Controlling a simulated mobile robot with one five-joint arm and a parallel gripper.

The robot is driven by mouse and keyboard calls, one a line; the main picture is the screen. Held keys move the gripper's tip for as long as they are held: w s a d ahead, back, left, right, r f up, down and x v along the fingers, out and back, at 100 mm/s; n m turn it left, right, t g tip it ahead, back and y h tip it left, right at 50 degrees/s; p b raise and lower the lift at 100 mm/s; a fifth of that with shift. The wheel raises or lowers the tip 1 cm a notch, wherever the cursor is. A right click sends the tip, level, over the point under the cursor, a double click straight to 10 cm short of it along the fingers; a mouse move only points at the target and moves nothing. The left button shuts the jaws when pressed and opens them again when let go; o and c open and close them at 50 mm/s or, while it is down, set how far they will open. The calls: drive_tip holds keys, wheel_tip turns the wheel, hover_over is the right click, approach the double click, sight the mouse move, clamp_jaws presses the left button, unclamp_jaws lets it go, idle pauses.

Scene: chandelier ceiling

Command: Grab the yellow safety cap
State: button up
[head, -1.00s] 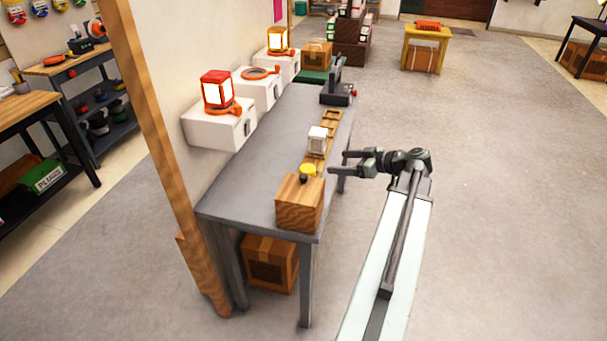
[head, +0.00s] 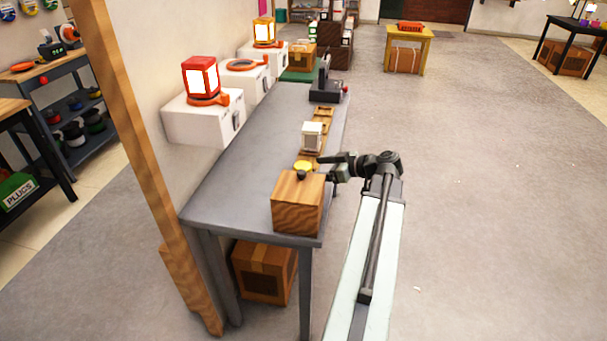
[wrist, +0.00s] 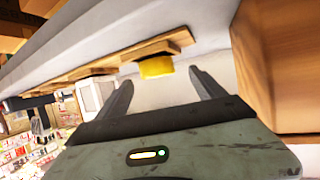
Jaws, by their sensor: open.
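The yellow safety cap (head: 304,165) stands on the grey workbench (head: 237,155), just behind a wooden block and partly hidden by it in the head view. In the wrist view the yellow cap (wrist: 156,66) sits on a thin wooden piece, ahead of my jaws and roughly between their tips. My gripper (head: 329,168) is at the bench's right edge, to the right of the cap. In the wrist view my gripper (wrist: 158,80) has its two fingers spread, with nothing between them. The cap appears a little beyond the fingertips.
The wooden block (head: 298,203) is close by my gripper; it fills the right side of the wrist view (wrist: 283,70). Wall boxes with a red lamp (head: 201,80) line the left.

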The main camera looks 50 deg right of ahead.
sight(307, 167)
drive_tip(key=b+x, duration=0.1)
drive_tip(key=x, duration=0.4)
drive_tip(key=shift+w+d+r+b, duration=0.1)
drive_tip(key=shift+d+r+b, duration=0.1)
drive_tip(key=shift+b, duration=0.15)
drive_tip(key=c, duration=1.4)
wheel_tip(307, 167, up, 10)
drive_tip(key=p, duration=1)
drive_tip(key=shift+c, duration=0.2)
